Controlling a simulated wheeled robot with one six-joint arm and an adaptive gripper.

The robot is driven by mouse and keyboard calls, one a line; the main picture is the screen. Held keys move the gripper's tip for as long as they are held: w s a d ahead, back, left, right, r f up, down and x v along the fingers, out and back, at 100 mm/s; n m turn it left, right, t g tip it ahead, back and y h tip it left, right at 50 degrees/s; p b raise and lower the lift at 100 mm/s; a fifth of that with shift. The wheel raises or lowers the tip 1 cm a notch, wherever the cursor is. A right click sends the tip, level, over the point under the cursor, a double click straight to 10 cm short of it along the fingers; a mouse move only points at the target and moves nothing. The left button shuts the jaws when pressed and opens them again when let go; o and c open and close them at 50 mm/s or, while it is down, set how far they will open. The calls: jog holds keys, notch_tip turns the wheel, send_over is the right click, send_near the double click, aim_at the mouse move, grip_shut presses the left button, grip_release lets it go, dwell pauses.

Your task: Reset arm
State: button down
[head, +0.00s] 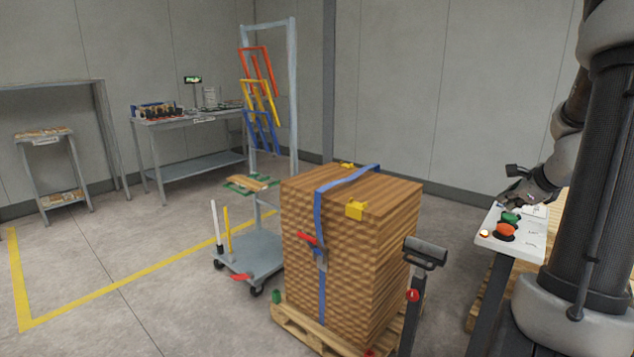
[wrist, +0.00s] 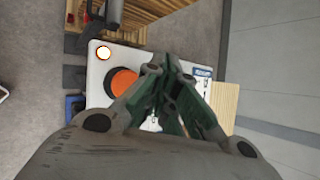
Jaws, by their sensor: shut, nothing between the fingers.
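My arm reaches in from the right in the head view, and my gripper (head: 512,190) hangs low over a white control panel (head: 529,242). The panel bears a green button (head: 511,217), an orange-red button (head: 504,232) and a small lit lamp (head: 484,233). In the wrist view my gripper (wrist: 166,68) is shut and empty, its fingers together over the panel (wrist: 99,78). The orange button (wrist: 124,81) and the glowing lamp (wrist: 103,53) show just left of the fingers. The green button is hidden or merges with the green-tinted fingers. I cannot tell whether the fingertips touch the panel.
A strapped stack of wooden boards (head: 390,245) stands on a pallet (head: 310,335) left of the panel. A scanner post (head: 424,252) stands between them. A grey cart (head: 252,254), a rack with coloured frames (head: 294,100) and a workbench (head: 190,170) are farther back.

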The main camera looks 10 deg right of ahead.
jog(key=s+a+n+g+y, duration=0.3)
jog(key=s+a+n+g, duration=0.1)
jog(key=s+a+n, duration=0.8)
jog(key=s+a+r+n+h, duration=0.1)
jog(key=s+a+r+n, duration=0.3)
jog(key=a+n, duration=0.3)
jog(key=s+a+r+n, duration=0.4)
jog(key=s+a+n, duration=0.2)
jog(key=n, duration=0.3)
jog(key=shift+s+a+r+g+h, duration=0.15)
jog(key=shift+a+r+g+h, duration=0.05)
jog(key=shift+a+g+h, duration=0.2)
